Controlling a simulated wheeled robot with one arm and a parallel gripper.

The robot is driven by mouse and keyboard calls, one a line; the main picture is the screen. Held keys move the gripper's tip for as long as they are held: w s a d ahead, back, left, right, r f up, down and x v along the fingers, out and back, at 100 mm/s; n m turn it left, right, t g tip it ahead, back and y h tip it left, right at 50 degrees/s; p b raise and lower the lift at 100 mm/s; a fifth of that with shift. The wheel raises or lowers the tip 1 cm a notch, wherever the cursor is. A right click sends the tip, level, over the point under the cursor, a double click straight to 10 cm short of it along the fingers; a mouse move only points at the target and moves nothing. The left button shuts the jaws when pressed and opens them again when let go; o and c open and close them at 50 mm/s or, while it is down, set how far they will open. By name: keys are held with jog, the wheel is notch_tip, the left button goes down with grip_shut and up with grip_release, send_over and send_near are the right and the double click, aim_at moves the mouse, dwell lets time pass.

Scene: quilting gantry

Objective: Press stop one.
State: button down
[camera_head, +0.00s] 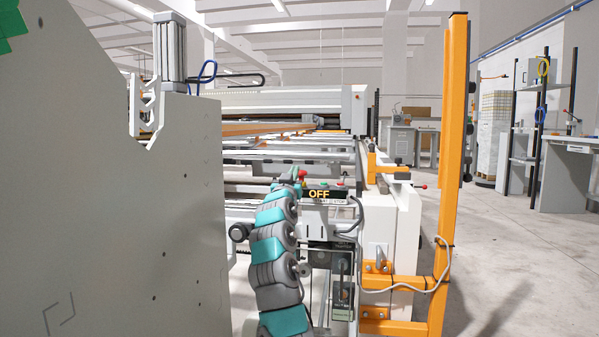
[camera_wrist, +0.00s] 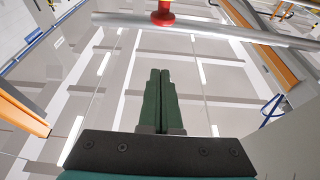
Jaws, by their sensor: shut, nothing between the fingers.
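A red mushroom-shaped button (camera_wrist: 163,14) shows at the top of the wrist view, in front of a pale bar. My gripper (camera_wrist: 160,72) is shut and empty, its two dark green fingers side by side and pointing toward the top of the picture. The button lies beyond the fingertips, with a visible gap between them. In the head view a red button (camera_head: 302,174) stands just right of the top of my arm, above a dark panel (camera_head: 319,194) reading OFF. I cannot tell whether either button carries a label for stop one. My arm hides part of the control box.
A large grey plate (camera_head: 150,220) fills the left of the head view. An orange post (camera_head: 451,150) with a hanging cable stands right of the control box. The quilting machine's rails (camera_head: 290,157) run behind. Floor is open at the right, before grey workbenches (camera_head: 567,190).

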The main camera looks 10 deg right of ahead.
notch_tip(320, 180, up, 3)
jog(key=p, duration=1.1)
send_over(300, 175)
jog(key=f+b, duration=0.3)
jog(key=shift+s+f, duration=0.1)
jog(key=shift+s, duration=0.25)
jog(key=shift+a+f+b, duration=0.15)
jog(key=shift+f+b, duration=0.1)
jog(key=shift+b, duration=0.05)
jog(key=shift+f, duration=0.1)
jog(key=shift+f, duration=1)
